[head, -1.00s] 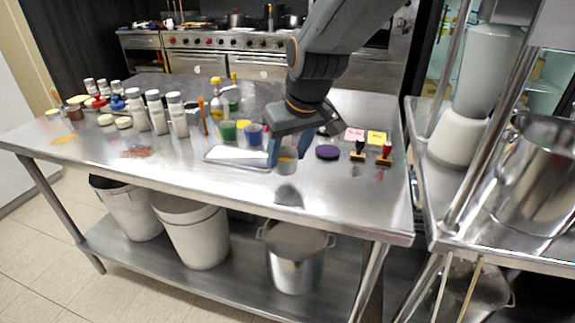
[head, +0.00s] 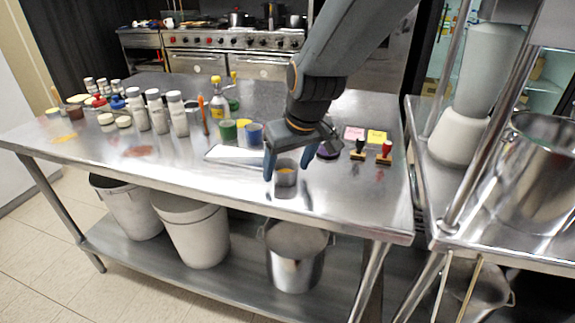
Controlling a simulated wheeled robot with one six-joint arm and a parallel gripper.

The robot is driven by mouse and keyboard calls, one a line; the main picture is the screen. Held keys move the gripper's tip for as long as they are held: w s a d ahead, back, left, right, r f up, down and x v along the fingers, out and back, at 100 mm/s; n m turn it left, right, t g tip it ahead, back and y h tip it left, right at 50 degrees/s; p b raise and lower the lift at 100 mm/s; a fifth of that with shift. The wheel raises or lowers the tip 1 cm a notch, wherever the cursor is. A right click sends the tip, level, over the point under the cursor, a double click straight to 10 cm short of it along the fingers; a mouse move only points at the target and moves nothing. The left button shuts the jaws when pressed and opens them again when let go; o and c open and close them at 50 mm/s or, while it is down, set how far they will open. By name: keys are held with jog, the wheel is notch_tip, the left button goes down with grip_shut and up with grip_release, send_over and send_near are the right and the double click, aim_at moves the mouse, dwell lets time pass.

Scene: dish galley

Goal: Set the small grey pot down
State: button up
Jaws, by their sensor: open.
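The small grey pot (head: 286,178) stands upright on the steel table (head: 340,205) near its front edge, with something orange-brown inside. My gripper (head: 287,177) is over it with its jaws open. One blue-grey finger is at the pot's left and the other at its right, with a gap between the fingers and the pot. The pot's underside is hidden, but it appears to rest on the table top.
Left of the gripper lie a white tray (head: 240,155) and green (head: 228,131) and blue (head: 253,134) pots. To the right are a purple pad (head: 328,152), stamps (head: 384,153) and pink (head: 354,134) and yellow (head: 377,137) notes. Bare table lies right of the pot.

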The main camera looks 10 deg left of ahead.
jog(key=shift+r, duration=0.15)
jog(key=v, duration=1.2)
